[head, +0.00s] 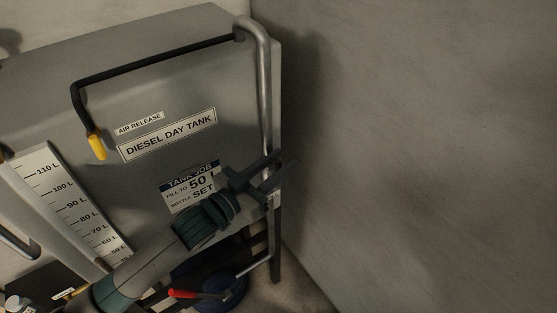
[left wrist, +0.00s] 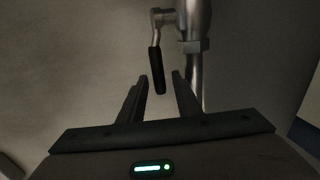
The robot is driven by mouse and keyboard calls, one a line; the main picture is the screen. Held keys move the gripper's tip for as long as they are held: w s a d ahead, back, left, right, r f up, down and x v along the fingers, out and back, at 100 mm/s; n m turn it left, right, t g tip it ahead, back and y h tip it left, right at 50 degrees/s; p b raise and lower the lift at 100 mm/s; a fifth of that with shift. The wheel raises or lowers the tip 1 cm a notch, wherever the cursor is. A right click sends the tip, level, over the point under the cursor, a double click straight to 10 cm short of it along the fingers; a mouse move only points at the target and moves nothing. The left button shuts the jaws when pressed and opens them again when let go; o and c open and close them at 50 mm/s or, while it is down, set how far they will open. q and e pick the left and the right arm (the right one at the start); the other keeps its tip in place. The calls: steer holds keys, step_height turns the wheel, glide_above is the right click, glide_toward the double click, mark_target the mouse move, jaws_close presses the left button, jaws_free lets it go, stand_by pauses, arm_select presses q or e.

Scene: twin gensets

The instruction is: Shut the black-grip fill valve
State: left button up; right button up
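The black-grip fill valve lever (left wrist: 156,70) shows in the left wrist view, its black grip pointing down from a metal joint beside a vertical metal pipe (left wrist: 194,40). My left gripper (left wrist: 161,78) is open, with one finger on each side of the lower end of the black grip; I cannot tell whether either touches it. In the head view my left gripper (head: 277,176) is at the right edge of the diesel day tank, by the pipe (head: 265,85). The black grip cannot be made out there, near the gripper. My right gripper is not in view.
The grey diesel day tank (head: 190,65) carries a level scale (head: 68,200), a job label (head: 185,186) and a black tube with a yellow end (head: 97,146). A red handle (head: 195,294) lies low, by a dark blue round object (head: 228,290). A bare wall (head: 430,140) stands right.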

arm_select(q)
steer(key=shift+c, duration=0.2)
jaws_close()
